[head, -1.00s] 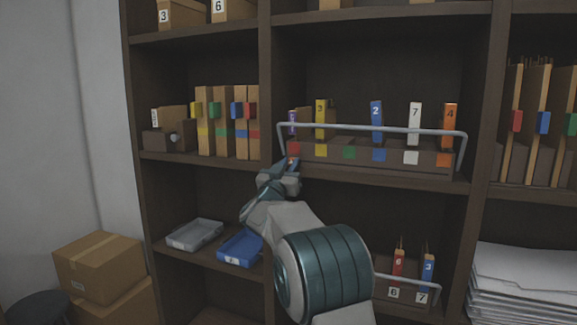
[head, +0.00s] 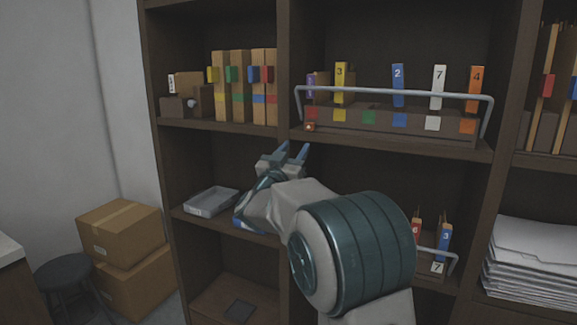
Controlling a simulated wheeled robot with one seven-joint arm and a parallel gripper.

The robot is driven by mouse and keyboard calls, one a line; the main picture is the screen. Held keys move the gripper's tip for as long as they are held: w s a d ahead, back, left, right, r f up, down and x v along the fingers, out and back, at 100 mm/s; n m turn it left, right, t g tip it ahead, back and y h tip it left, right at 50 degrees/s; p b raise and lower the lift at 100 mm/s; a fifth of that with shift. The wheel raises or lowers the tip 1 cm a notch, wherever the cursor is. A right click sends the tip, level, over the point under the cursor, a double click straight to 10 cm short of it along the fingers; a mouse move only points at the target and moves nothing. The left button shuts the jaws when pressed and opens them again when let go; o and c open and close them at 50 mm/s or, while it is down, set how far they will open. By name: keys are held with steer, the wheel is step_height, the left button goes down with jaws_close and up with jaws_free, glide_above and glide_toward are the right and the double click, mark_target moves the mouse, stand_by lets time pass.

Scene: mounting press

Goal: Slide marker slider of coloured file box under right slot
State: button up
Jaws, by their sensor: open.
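A row of upright tan file boxes (head: 235,104) stands on the upper left shelf. Yellow (head: 212,75), green (head: 232,74), blue (head: 253,74) and red (head: 267,74) markers sit high on them, and coloured bands show lower down. A long slotted holder (head: 385,117) stands on the shelf to the right, with coloured squares on its front. Purple, yellow (head: 340,83), blue (head: 397,86), white (head: 438,88) and orange (head: 475,90) numbered pieces rise from it. My gripper (head: 293,150) is open and empty, below the holder's left end.
A grey rail (head: 395,92) spans the holder's front. A small orange-brown piece (head: 310,127) lies at the shelf edge. A grey tray (head: 211,202) is on the lower left shelf. More file boxes (head: 550,88) and stacked papers (head: 535,256) are at right. Cardboard boxes (head: 120,232) and a stool (head: 64,272) stand left.

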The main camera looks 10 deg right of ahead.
steer(key=v, duration=0.4)
steer(key=shift+s, duration=0.1)
steer(key=s+a+f+n+g+y+p, duration=0.1)
steer(key=s+a+f+n+g+y, duration=0.15)
steer(key=s+f+n+y, duration=0.3)
steer(key=s+a+f+n+g+y+p, duration=0.2)
steer(key=s+f+n+g+y, duration=0.15)
steer(key=s+y, duration=0.45)
steer(key=s+d+f+g, duration=0.1)
steer(key=s+f+g, duration=0.2)
steer(key=s, duration=0.4)
steer(key=s+d+f+m+g+p, duration=0.1)
steer(key=s+d+f+g, duration=0.1)
steer(key=s, duration=0.6)
steer(key=s+d+f+g, duration=0.2)
steer(key=s+f+g, duration=0.2)
steer(key=s+f, duration=0.2)
steer(key=shift+s+m+p, duration=0.4)
steer(key=shift+s, duration=0.85)
